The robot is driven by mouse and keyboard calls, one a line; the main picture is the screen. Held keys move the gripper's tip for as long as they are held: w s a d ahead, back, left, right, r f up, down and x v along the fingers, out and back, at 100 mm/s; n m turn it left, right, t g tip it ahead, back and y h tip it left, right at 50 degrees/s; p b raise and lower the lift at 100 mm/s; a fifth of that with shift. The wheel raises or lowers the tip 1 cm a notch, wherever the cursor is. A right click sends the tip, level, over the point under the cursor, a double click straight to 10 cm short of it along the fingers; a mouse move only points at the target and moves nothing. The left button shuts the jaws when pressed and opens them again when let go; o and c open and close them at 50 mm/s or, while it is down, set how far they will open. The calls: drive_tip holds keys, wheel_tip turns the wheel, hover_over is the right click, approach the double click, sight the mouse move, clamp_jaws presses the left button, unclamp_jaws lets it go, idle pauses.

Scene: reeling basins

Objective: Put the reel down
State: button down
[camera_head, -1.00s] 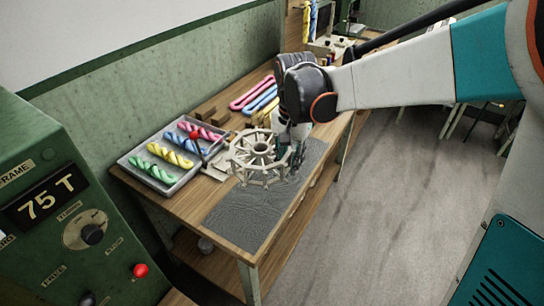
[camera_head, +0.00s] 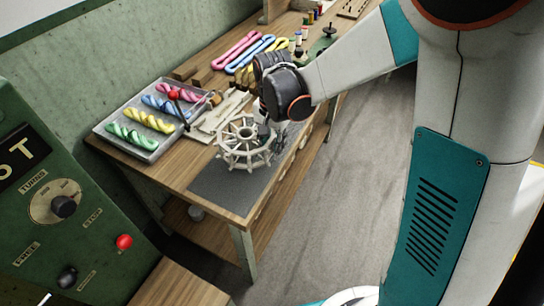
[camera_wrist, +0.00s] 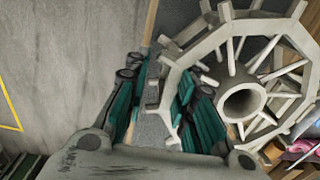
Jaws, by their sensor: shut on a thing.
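The pale reel (camera_head: 240,155), a spoked wheel with a round hub, is at the grey mat (camera_head: 215,192) on the wooden bench. My gripper (camera_head: 277,134) is at the reel's right side. In the wrist view the reel (camera_wrist: 240,102) fills the upper right, and a pale bar of its rim lies between the teal fingers of my gripper (camera_wrist: 158,100). The fingers are shut on that rim. The reel's hub faces upward, roughly level. I cannot tell whether its underside touches the mat.
A grey tray (camera_head: 101,129) of twisted coloured skeins stands left of the reel. Pink, blue and yellow loops lie farther back near small bottles. A green control panel (camera_head: 60,240) stands at the front left. The mat's front part is bare.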

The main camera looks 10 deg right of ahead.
drive_tip(key=shift+f+b, duration=0.75)
drive_tip(key=shift+f, duration=1.5)
drive_tip(key=shift+f, duration=0.1)
drive_tip(key=c, duration=1.3)
unclamp_jaws()
drive_tip(key=shift+c, duration=0.2)
